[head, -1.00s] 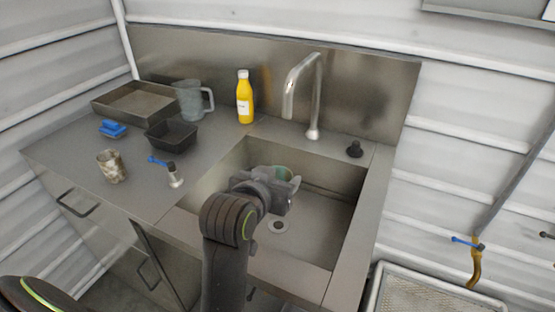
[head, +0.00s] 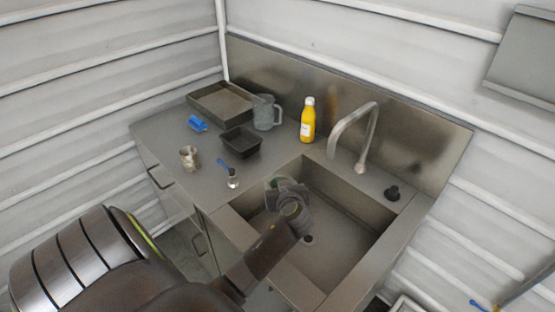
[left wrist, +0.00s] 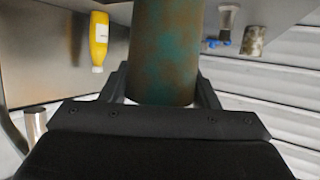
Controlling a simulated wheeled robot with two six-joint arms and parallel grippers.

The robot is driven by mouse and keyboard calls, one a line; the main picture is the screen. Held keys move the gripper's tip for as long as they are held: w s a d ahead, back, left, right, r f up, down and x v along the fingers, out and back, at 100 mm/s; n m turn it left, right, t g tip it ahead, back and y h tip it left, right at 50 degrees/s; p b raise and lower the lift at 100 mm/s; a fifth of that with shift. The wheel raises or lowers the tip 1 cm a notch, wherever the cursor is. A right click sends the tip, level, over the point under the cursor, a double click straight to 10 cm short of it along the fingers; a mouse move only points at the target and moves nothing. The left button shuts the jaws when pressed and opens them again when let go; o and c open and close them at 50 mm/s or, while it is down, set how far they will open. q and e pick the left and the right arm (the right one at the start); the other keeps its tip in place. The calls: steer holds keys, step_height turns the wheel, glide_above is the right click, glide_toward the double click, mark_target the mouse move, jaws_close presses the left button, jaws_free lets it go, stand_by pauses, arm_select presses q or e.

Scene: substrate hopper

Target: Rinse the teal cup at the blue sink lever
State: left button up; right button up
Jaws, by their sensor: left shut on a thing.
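The teal cup (left wrist: 165,55), with brownish patches, is between my left gripper's fingers (left wrist: 160,90) in the left wrist view. In the head view my left gripper (head: 285,187) is over the left part of the sink basin and mostly hides the cup; a bit of teal rim (head: 273,181) shows. The blue lever (head: 223,167) tops a small metal fitting (head: 233,181) on the counter, left of the basin and apart from the cup. It also shows in the left wrist view (left wrist: 212,43). My right gripper is out of view.
A tall curved faucet (head: 371,135) and a black knob (head: 392,193) stand behind the basin (head: 345,222). A yellow bottle (head: 308,122), grey pitcher (head: 266,114), black tub (head: 240,140), metal tray (head: 222,101), blue sponge (head: 197,124) and stained cup (head: 189,158) are on the counter.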

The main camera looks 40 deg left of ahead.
arm_select(q)
steer(key=shift+a, duration=0.4)
steer(key=shift+w+d+f, duration=0.2)
steer(key=shift+w, duration=0.15)
steer(key=w+d+f+b, duration=0.2)
steer(key=w+d+b, duration=0.4)
steer(key=w, duration=0.5)
steer(key=shift+d+f+b, duration=0.2)
steer(key=shift+d+b, duration=0.15)
steer(key=shift+b, duration=1.05)
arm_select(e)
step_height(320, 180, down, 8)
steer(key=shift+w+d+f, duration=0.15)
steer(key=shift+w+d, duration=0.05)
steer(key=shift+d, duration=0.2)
arm_select(q)
steer(key=shift+a, duration=0.1)
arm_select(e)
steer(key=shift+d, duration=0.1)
arm_select(q)
steer(key=s+a+p, duration=0.3)
steer(key=s+a, duration=0.1)
steer(key=s, duration=0.2)
steer(key=shift+s+p, duration=0.3)
steer(key=shift+s, duration=0.1)
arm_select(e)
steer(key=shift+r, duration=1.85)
